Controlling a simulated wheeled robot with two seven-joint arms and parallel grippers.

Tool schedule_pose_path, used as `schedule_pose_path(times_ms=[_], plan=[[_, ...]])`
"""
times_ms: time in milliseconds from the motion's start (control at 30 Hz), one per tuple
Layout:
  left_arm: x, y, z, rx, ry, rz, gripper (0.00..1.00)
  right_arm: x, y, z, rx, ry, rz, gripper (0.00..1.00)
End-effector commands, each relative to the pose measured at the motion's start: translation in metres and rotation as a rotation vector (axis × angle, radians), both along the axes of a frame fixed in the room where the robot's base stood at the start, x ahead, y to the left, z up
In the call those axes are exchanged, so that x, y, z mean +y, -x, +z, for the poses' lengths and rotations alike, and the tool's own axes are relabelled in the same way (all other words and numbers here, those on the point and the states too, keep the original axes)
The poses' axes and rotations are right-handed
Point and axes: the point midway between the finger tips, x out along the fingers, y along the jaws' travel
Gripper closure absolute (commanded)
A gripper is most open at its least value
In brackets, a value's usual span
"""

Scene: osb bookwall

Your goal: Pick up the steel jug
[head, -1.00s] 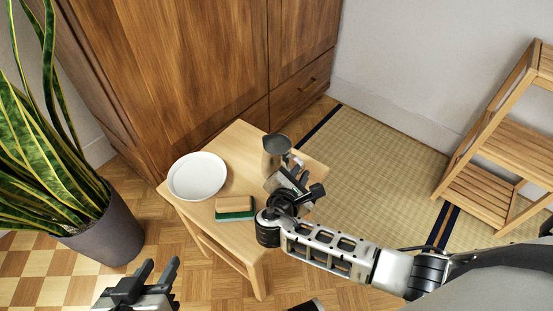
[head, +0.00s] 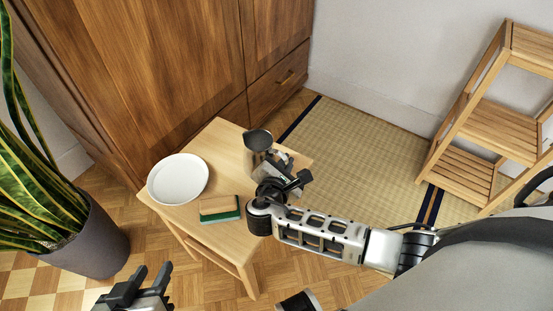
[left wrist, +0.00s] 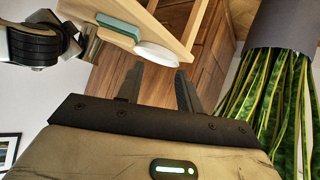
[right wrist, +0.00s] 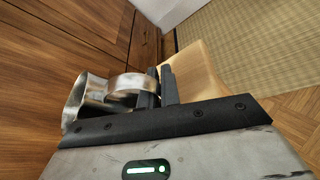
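The steel jug (head: 256,150) is at the far right part of the small wooden table, and it looks upright in the head view. My right gripper (head: 277,170) is at its right side, with its fingers shut on the handle. In the right wrist view the jug (right wrist: 90,97) lies left of the fingers (right wrist: 160,85), and its band-like handle (right wrist: 130,87) runs in between them. I cannot tell whether the jug's base touches the table. My left gripper (head: 150,280) is open and empty, low in front of the table; its fingers (left wrist: 158,88) stand apart.
The table (head: 225,165) also bears a white plate (head: 178,179) and a green-and-wood brush or sponge (head: 219,208). A wooden wardrobe (head: 150,70) stands behind. A potted plant (head: 90,240) is at the left and a slatted shelf (head: 490,120) at the right. The tatami mat (head: 370,140) is clear.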

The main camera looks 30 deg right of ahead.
Motion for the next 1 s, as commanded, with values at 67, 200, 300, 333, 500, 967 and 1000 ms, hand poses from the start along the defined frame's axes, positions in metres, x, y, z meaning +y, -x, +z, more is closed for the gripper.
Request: schedule_pose_path(times_ms=[67,200,300,333,500,967,1000], plan=[[0.0,0.0,0.002,-0.002,-0.001,0.001,0.64,0.0,-0.001,0.003,-0.004,-0.001,0.0,1.0],[0.001,-0.001,0.006,-0.01,-0.001,0.002,0.64,0.0,-0.001,0.008,-0.003,-0.001,-0.001,1.0],[0.002,-0.003,0.013,-0.024,-0.003,0.006,0.64,0.0,-0.001,0.015,-0.004,0.0,0.0,1.0],[0.002,-0.004,0.015,-0.03,-0.003,0.008,0.64,0.0,-0.001,0.018,-0.005,-0.001,-0.001,1.0],[0.005,-0.005,0.033,-0.06,-0.001,0.021,0.64,0.0,-0.001,0.035,-0.005,-0.001,-0.002,1.0],[0.016,0.002,0.076,-0.126,-0.007,0.06,0.64,-0.002,0.041,0.083,-0.004,-0.001,0.0,1.0],[0.017,0.002,0.078,-0.126,-0.007,0.061,0.64,-0.002,0.045,0.087,-0.004,-0.001,0.0,1.0]])
